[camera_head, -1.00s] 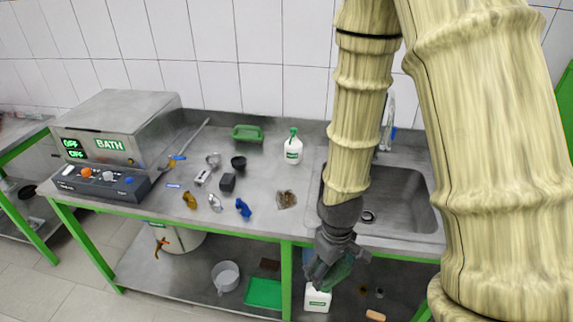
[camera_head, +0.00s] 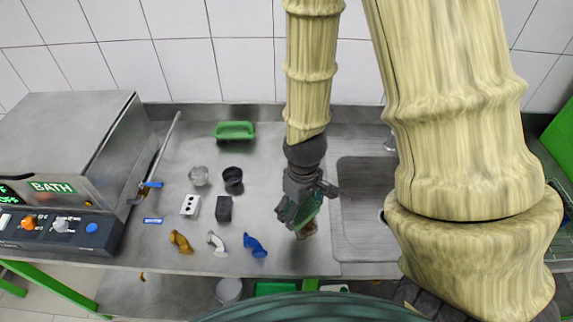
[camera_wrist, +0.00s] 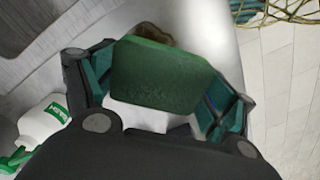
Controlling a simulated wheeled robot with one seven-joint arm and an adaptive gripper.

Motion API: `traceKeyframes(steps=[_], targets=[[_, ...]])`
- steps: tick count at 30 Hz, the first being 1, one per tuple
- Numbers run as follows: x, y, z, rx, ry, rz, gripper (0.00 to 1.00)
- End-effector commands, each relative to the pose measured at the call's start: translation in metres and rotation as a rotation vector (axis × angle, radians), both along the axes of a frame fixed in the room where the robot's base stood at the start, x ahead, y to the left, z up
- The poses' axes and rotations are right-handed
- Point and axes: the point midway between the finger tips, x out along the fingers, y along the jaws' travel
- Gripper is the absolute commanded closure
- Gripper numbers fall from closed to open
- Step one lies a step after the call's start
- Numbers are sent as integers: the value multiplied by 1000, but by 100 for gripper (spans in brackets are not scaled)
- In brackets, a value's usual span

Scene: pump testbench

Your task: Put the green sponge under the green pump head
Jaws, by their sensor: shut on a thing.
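The green sponge (camera_wrist: 165,75) is a dark green rounded block, held between the fingers of my gripper (camera_wrist: 155,95) in the wrist view. In the head view my gripper (camera_head: 301,208) hangs over the front part of the counter, with the sponge (camera_head: 311,207) partly showing. The green pump head (camera_wrist: 14,160) is on a white bottle (camera_wrist: 42,122) at the lower left of the wrist view, apart from the sponge. In the head view now, the bottle is hidden behind my arm.
A brown lump (camera_head: 307,230) lies below my gripper. The sink (camera_head: 362,215) is to its right. Blue (camera_head: 255,245), silver (camera_head: 216,243) and brass (camera_head: 180,241) fittings lie to its left. A green tray (camera_head: 235,131) is at the back, a bath unit (camera_head: 70,150) far left.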

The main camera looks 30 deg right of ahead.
Motion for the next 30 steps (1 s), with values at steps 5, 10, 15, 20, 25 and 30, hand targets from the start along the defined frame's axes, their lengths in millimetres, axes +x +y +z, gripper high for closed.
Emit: traceKeyframes(steps=[5, 10, 15, 20, 25, 30], targets=[[2, -3, -3, 0, -4, -3, 24], [11, -8, -6, 0, -3, -4, 24], [18, -11, -4, 0, -3, -2, 24], [21, -13, -3, 0, -2, -1, 24], [35, -21, 2, 1, 0, 0, 24], [54, -32, 2, 1, 1, 0, 24]])
